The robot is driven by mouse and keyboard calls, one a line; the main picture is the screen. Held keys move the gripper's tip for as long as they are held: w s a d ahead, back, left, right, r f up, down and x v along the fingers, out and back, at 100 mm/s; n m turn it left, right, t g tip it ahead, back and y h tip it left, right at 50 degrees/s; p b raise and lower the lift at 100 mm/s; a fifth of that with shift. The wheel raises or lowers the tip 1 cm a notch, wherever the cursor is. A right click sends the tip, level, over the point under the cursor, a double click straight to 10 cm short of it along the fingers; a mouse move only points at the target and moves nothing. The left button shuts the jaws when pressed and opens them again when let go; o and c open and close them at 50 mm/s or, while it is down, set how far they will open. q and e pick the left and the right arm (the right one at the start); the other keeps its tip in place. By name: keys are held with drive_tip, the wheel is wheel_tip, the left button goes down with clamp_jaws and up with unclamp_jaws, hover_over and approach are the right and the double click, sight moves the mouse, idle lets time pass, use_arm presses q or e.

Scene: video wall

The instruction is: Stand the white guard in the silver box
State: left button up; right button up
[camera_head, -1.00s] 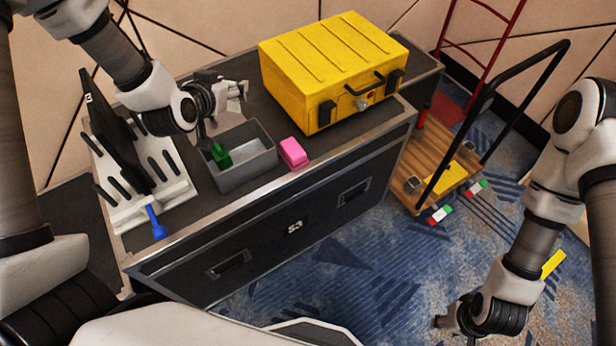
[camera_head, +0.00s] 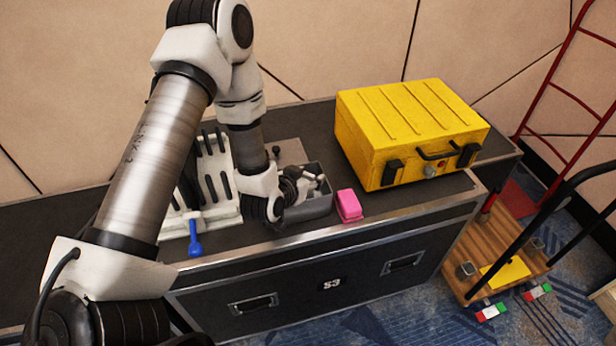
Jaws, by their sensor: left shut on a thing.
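The silver-grey open box (camera_head: 308,213) stands on the black case, left of the pink block. My left gripper (camera_head: 312,182) is at the box's opening, low over it. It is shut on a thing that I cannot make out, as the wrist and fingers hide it. I cannot pick out the white guard for certain. The inside of the box is mostly covered by my gripper. My right gripper is out of view.
A pink block (camera_head: 348,205) lies right of the box, and a yellow case (camera_head: 410,130) stands behind it. A white slotted rack (camera_head: 215,180) with a blue handle (camera_head: 195,240) is at left, partly behind my arm. A grey plate (camera_head: 292,151) lies behind the box.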

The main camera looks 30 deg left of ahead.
use_arm(q)
drive_tip(key=shift+d, duration=0.1)
drive_tip(key=shift+f, duration=0.1)
drive_tip(key=shift+f+b, duration=0.45)
drive_tip(key=shift+b, duration=0.05)
drive_tip(key=o, duration=0.7)
drive_tip(key=shift+r, duration=0.15)
